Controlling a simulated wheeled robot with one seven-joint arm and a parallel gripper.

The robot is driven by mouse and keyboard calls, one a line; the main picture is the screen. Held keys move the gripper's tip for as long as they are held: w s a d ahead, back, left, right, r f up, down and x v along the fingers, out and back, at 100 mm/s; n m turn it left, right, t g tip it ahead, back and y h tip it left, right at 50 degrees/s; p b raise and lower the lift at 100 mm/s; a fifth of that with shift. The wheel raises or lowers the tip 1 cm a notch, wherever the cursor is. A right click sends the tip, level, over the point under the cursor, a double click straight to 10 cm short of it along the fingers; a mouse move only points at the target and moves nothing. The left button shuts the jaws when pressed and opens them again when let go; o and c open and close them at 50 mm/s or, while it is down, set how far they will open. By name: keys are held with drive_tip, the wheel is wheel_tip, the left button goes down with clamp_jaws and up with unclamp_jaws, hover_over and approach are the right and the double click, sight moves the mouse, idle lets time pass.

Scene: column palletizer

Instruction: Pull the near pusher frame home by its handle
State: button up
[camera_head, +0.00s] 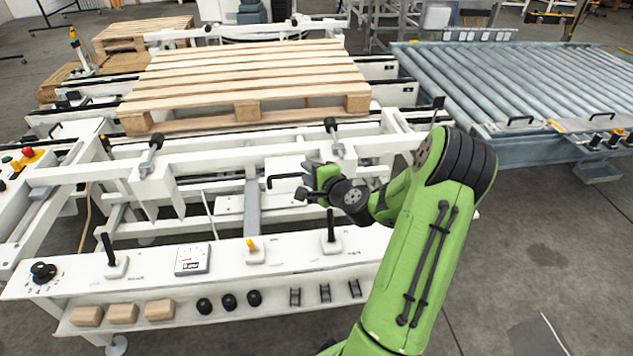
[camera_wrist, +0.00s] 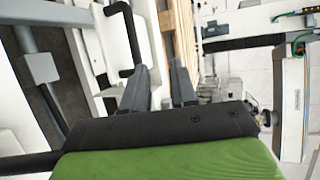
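The near pusher frame (camera_head: 230,153) is a white beam structure in front of the pallet. Its black bracket handle (camera_head: 284,178) sticks out near the middle. My gripper (camera_head: 304,181) is just right of the handle in the head view, its fingers apart. In the wrist view the handle (camera_wrist: 126,38) stands beyond and left of the gap between my two grey fingers (camera_wrist: 158,72). The near finger overlaps the line of its end, so I cannot tell whether they touch. Nothing shows between the fingers.
A wooden pallet (camera_head: 245,83) lies on the conveyor behind the frame. A white control shelf (camera_head: 200,263) with levers (camera_head: 331,235) and wooden blocks (camera_head: 123,313) lies in front, below my arm. A roller conveyor (camera_head: 510,85) stands at right. The floor at lower right is clear.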

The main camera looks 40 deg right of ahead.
drive_tip(key=b+v, duration=0.1)
drive_tip(key=v, duration=0.2)
drive_tip(key=shift+s+a+f, duration=0.15)
drive_tip(key=shift+s, duration=0.05)
idle(0.3)
